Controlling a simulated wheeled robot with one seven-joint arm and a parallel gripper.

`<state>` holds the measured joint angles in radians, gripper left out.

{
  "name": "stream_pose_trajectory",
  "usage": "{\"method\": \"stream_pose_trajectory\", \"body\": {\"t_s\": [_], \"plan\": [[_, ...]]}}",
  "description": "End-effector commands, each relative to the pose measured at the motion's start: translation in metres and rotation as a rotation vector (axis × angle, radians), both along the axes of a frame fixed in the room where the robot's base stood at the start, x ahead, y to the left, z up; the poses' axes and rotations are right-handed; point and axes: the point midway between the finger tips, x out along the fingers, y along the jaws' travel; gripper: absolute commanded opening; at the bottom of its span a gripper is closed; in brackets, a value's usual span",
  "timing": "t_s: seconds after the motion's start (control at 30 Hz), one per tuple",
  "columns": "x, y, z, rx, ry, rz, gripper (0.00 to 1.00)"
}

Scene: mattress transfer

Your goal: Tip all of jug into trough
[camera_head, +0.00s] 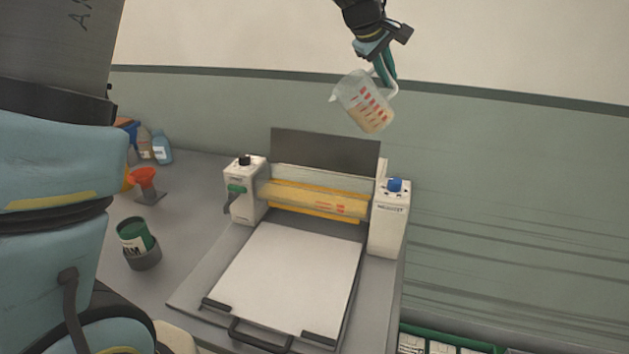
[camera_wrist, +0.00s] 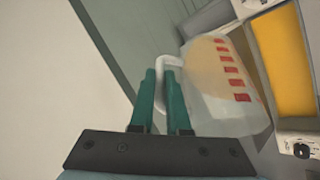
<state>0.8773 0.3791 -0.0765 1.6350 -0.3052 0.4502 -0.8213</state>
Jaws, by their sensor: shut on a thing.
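The jug (camera_head: 363,101) is a clear measuring jug with red marks and a white handle, holding a pale tan content. It hangs in the air above and to the right of the machine, tilted in the head view. My gripper (camera_head: 387,76) is shut on its handle; the wrist view shows the green fingers (camera_wrist: 163,100) at the white handle and the jug (camera_wrist: 226,85) beyond. The trough (camera_head: 318,199) looks to be the yellow-orange channel between the machine's two white end housings, below the jug. It also shows in the wrist view (camera_wrist: 279,58), apart from the jug.
A dark upright panel (camera_head: 325,150) stands behind the trough. A white flat bed (camera_head: 290,272) with a black handle lies in front. On the bench at left are a green can (camera_head: 136,238), a red funnel (camera_head: 144,178) and bottles (camera_head: 161,147). Air around the jug is clear.

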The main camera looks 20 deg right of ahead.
Motion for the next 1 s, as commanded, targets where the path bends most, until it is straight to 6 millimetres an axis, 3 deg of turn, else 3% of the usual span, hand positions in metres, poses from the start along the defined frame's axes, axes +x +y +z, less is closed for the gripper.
{"method": "stream_pose_trajectory", "body": {"t_s": [0.13,1.0], "plan": [[0.004,0.009,0.003,-0.072,0.017,0.006,0.00],[0.005,0.019,0.006,-0.238,0.050,0.002,0.00]]}}
